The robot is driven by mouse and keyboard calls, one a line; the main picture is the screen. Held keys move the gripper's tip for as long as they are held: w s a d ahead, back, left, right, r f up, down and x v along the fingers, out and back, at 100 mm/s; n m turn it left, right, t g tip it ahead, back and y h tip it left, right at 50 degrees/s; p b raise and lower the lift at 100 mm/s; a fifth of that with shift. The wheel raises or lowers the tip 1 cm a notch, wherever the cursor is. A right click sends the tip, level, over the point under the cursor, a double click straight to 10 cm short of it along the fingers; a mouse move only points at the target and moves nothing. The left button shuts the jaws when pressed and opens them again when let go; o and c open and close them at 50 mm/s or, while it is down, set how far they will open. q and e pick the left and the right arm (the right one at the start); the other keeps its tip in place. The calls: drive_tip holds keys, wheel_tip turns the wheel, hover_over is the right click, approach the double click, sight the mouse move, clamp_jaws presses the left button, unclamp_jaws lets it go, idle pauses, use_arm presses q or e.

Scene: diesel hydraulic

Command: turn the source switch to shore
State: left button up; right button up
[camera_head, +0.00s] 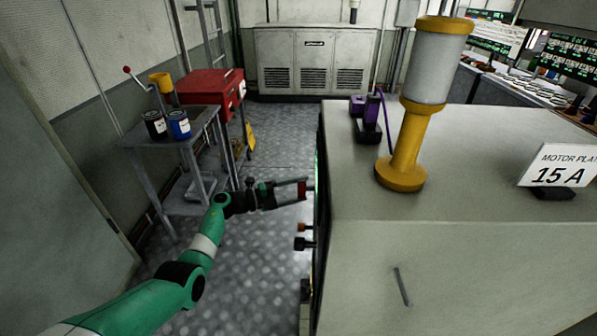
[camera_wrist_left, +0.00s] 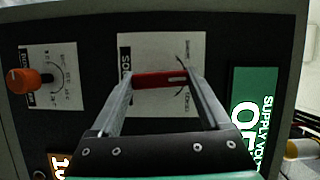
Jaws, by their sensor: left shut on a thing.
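The source switch has a red handle (camera_wrist_left: 158,79) in front of a white label plate (camera_wrist_left: 135,45) whose visible letters begin "SOU". My left gripper (camera_head: 301,188) reaches the panel side of the large grey cabinet (camera_head: 430,270). In the left wrist view its two fingers (camera_wrist_left: 160,88) stand on either side of the red handle and are shut on it. The fingers hide part of the plate, so I cannot read which position the handle points to. My right gripper is in neither view.
An orange knob (camera_wrist_left: 26,80) sits on the panel beside the switch, and a green display (camera_wrist_left: 252,110) on the other side. In the head view, red and black knobs (camera_head: 300,243) stick out below my gripper.

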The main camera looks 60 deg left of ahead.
use_arm(q)
drive_tip(key=n+p, duration=0.1)
drive_tip(key=p, duration=0.1)
drive_tip(key=n+g+p, duration=0.1)
drive_tip(key=n+p, duration=0.1)
drive_tip(key=shift+r, duration=0.4)
drive_tip(key=shift+n+g+h+p, duration=0.3)
drive_tip(key=shift+n+g+p, duration=0.1)
drive_tip(key=shift+n, duration=0.4)
drive_tip(key=shift+f+n+g+h, duration=0.25)
drive_tip(key=shift+n+g, duration=0.35)
drive_tip(key=shift+n, duration=0.4)
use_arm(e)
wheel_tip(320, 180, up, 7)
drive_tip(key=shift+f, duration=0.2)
use_arm(q)
drive_tip(key=o, duration=1.2)
drive_tip(key=p+v, duration=0.6)
drive_tip(key=v, duration=0.5)
drive_tip(key=shift+s+a, duration=0.15)
drive_tip(key=shift+s, duration=0.1)
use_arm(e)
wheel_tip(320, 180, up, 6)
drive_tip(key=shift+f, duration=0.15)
use_arm(q)
drive_tip(key=shift+w+r, duration=0.1)
drive_tip(key=shift+r, duration=0.05)
